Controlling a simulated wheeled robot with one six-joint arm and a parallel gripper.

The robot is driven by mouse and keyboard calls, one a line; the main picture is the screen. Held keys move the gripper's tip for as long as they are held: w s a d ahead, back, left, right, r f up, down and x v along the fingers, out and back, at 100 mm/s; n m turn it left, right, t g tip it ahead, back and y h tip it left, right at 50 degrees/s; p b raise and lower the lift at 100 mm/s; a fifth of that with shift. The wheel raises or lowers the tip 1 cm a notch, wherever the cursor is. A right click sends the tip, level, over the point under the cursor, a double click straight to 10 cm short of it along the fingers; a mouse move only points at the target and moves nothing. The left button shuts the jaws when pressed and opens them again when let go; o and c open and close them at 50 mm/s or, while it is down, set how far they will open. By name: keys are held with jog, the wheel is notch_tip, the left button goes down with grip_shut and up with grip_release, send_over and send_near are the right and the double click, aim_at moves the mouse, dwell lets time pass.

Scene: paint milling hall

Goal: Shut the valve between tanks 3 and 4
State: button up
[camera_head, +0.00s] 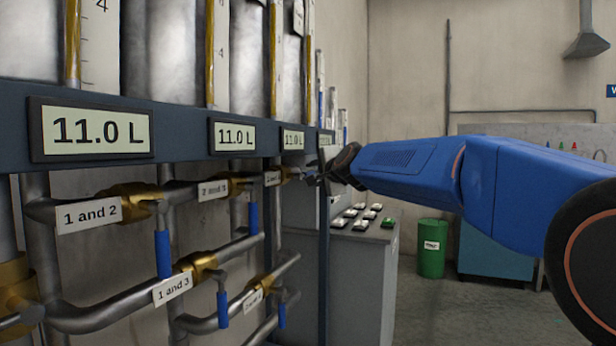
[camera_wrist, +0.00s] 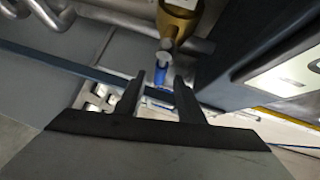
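In the head view a small label (camera_head: 272,178), too small to read surely, hangs on the far upper pipe beyond the "2 and 3" label. My gripper (camera_head: 314,174) is just right of it, at the end of the blue arm. In the wrist view a brass valve body (camera_wrist: 178,20) with a grey stem and a blue handle (camera_wrist: 159,73) is ahead. My gripper (camera_wrist: 160,80) is open, its two dark fingers on either side of the handle's line. The handle's end shows between the fingertips; whether they touch it I cannot tell. The valve's brass body is hardly visible in the head view.
Other valves with hanging blue handles, such as "1 and 2" (camera_head: 162,252) and "1 and 3" (camera_head: 222,308), line the pipes at left. The dark display beam (camera_head: 180,128) runs above. A grey console (camera_head: 362,270) with buttons and a green drum (camera_head: 432,250) stand beyond.

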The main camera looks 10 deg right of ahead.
jog(key=shift+w+a+f, duration=0.15)
jog(key=shift+w, duration=0.75)
jog(key=shift+w+a+f, duration=0.1)
jog(key=shift+w, duration=0.85)
jog(key=shift+w+a+f, duration=0.15)
jog(key=shift+w, duration=0.75)
jog(key=shift+c, duration=0.7)
grip_shut()
